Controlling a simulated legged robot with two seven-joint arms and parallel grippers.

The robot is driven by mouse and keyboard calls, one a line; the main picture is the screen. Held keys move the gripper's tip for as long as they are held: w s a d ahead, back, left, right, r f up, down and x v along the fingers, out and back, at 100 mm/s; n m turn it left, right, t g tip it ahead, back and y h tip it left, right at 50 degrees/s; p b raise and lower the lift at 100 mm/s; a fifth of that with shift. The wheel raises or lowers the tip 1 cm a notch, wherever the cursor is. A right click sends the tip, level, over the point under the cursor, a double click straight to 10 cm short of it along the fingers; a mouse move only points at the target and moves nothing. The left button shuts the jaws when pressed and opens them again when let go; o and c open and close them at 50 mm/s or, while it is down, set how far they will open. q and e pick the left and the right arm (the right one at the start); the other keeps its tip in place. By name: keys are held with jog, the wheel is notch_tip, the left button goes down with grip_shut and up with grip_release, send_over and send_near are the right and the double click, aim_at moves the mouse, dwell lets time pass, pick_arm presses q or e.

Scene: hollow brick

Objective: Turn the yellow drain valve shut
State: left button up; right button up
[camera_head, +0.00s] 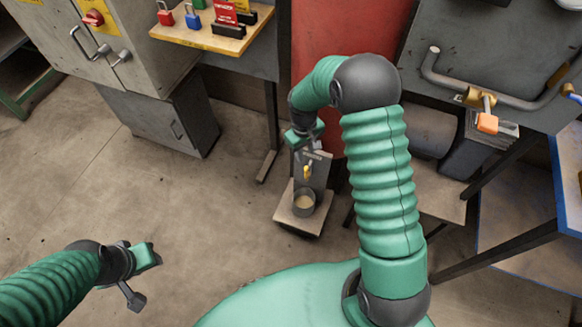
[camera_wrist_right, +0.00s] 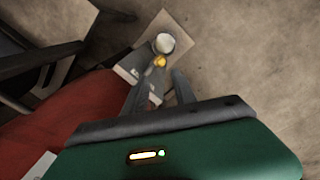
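The small yellow drain valve (camera_head: 307,172) is on a grey upright plate (camera_head: 318,172) low near the floor. A metal cup (camera_head: 304,203) stands below it on a small board. In the right wrist view the yellow valve (camera_wrist_right: 159,61) lies ahead of my fingers, next to the cup (camera_wrist_right: 163,43). My right gripper (camera_wrist_right: 158,88) is open and empty, its two fingers apart, short of the valve. In the head view my right gripper (camera_head: 304,147) is just above the valve, partly hidden. My left gripper (camera_head: 138,290) hangs over bare floor at lower left, far from the valve; its finger opening is unclear.
A red tank (camera_head: 325,45) stands behind the valve. A shelf with padlocks (camera_head: 205,38) and a grey cabinet (camera_head: 155,110) are at upper left. The floor at left is clear.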

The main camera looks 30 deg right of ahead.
aim_at(306, 175)
jog(key=f+b, duration=0.1)
jog(key=f, duration=0.4)
jog(key=f+b, duration=0.2)
jog(key=f, duration=0.3)
jog(key=d+f+b, duration=0.1)
jog(key=f, duration=0.4)
jog(key=shift+f+b, duration=0.1)
jog(key=shift+b, duration=0.25)
jog(key=shift+d+f, duration=0.15)
jog(key=shift+f, duration=0.1)
jog(key=shift+r, duration=0.1)
jog(key=shift+c, duration=0.3)
grip_shut()
